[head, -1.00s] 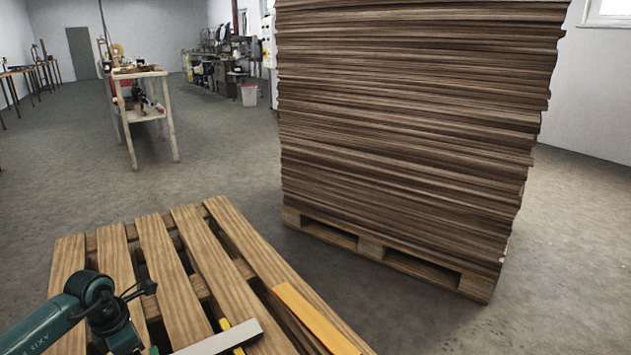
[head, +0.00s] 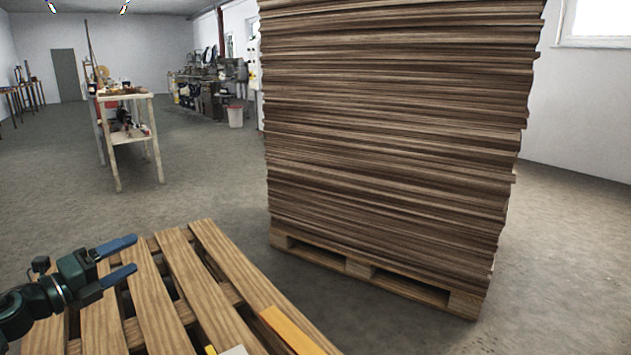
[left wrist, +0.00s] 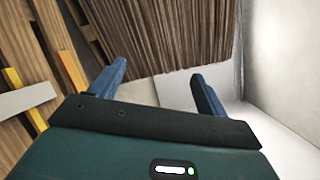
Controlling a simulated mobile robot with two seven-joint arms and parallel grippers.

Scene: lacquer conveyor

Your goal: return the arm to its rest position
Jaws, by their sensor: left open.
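My left gripper (head: 128,259) is at the lower left of the head view, above the left part of a slatted wooden pallet (head: 205,262). Its two blue fingers are apart with nothing between them. The left wrist view also shows the open fingers (left wrist: 160,88), with the stack of boards beyond them. My right gripper is in neither view. An orange bar (head: 292,330) lies on the pallet's right side, and a pale flat piece (left wrist: 24,102) and a yellow piece lie near it.
A tall stack of brown boards (head: 390,140) stands on another pallet (head: 362,272) at the right. A wooden workbench (head: 124,96) stands at the back left, with a cluttered bench and a bin (head: 235,117) farther back. Grey floor between them is clear.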

